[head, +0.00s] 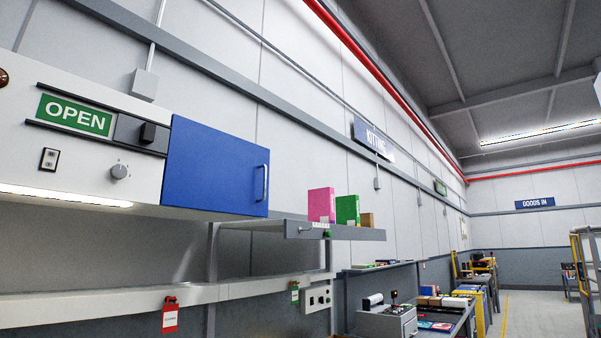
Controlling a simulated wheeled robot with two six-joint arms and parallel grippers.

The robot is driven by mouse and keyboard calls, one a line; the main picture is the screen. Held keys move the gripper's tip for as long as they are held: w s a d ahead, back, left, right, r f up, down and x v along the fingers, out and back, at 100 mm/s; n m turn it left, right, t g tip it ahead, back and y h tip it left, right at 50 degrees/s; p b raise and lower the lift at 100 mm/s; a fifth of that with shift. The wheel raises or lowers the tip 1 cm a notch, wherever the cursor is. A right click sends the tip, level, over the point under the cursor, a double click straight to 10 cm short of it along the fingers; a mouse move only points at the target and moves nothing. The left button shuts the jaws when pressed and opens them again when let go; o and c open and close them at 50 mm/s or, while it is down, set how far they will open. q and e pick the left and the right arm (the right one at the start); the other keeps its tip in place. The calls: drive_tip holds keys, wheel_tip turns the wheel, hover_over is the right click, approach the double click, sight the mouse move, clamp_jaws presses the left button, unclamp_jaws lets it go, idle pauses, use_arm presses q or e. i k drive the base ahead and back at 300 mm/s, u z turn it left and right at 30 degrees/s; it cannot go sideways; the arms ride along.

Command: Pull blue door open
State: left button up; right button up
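The blue door (212,168) is a flat panel on the wall unit at the left of the head view. It looks shut, flush beside the white panel. Its light vertical bar handle (265,183) is near its right edge. Neither of my grippers shows in the head view, and nothing touches the door or the handle.
Left of the door is a white panel with a green OPEN sign (75,114) and a knob (120,171). A shelf (330,232) with pink (321,205) and green (347,210) boxes juts out lower right. A red tag (170,317) hangs below. Open floor lies far right.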

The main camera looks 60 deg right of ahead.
sight(207, 168)
drive_tip(key=z, duration=1.15)
drive_tip(key=k, duration=0.4)
drive_tip(key=z, duration=0.6)
drive_tip(key=i, duration=0.9)
drive_tip(key=u, duration=0.45)
drive_tip(key=i, duration=0.7)
drive_tip(key=u, duration=0.4)
